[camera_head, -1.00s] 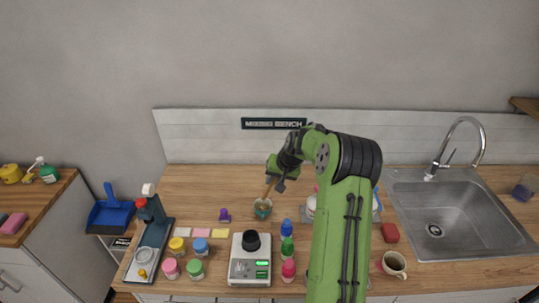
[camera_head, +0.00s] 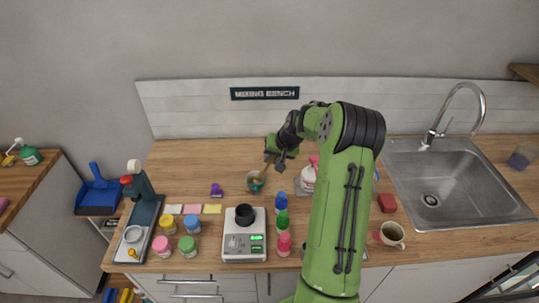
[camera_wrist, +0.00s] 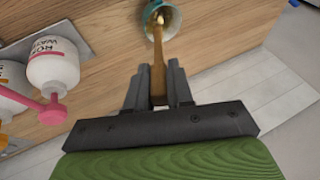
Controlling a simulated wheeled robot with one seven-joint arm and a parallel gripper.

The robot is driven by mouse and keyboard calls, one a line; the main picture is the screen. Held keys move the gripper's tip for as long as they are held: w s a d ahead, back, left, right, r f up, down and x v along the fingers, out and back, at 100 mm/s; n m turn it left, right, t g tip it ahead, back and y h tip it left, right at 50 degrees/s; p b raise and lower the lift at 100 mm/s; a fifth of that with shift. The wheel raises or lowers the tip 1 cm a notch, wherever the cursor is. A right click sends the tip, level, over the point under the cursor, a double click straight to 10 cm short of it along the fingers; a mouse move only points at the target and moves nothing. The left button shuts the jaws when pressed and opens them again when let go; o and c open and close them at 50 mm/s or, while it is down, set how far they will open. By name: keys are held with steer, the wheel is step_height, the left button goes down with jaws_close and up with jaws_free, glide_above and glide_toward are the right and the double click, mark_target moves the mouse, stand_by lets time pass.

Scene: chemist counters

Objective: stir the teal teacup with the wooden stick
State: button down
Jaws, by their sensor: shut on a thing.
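The teal teacup (camera_head: 255,183) stands on the wooden counter, in front of and below my gripper. In the wrist view the teacup (camera_wrist: 174,22) is at the top, with its opening partly in sight. The wooden stick (camera_wrist: 158,60) runs from between my gripper's fingers to the cup, and its far end is inside the cup's mouth. In the head view the stick (camera_head: 267,166) is small and tilted. My gripper (camera_wrist: 158,85) is shut on the stick. Whether the stick's tip touches the cup's bottom cannot be told.
A white bottle with a pink spout (camera_wrist: 52,70) stands close to the gripper. Blue (camera_head: 280,201), green (camera_head: 282,223) and pink bottles (camera_head: 284,243) stand right of the scale (camera_head: 245,246). A mug (camera_head: 391,235) and sink (camera_head: 452,180) are at the right. Counter left of the cup is fairly clear.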

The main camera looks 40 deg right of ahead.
mark_target(266, 166)
steer(key=shift+s+a+b+x, duration=0.15)
steer(key=shift+b+x, duration=0.7)
steer(key=shift+x, duration=0.6)
steer(key=shift+s+a+b+x, duration=0.15)
steer(key=shift+b+x, duration=0.7)
steer(key=shift+x, duration=0.65)
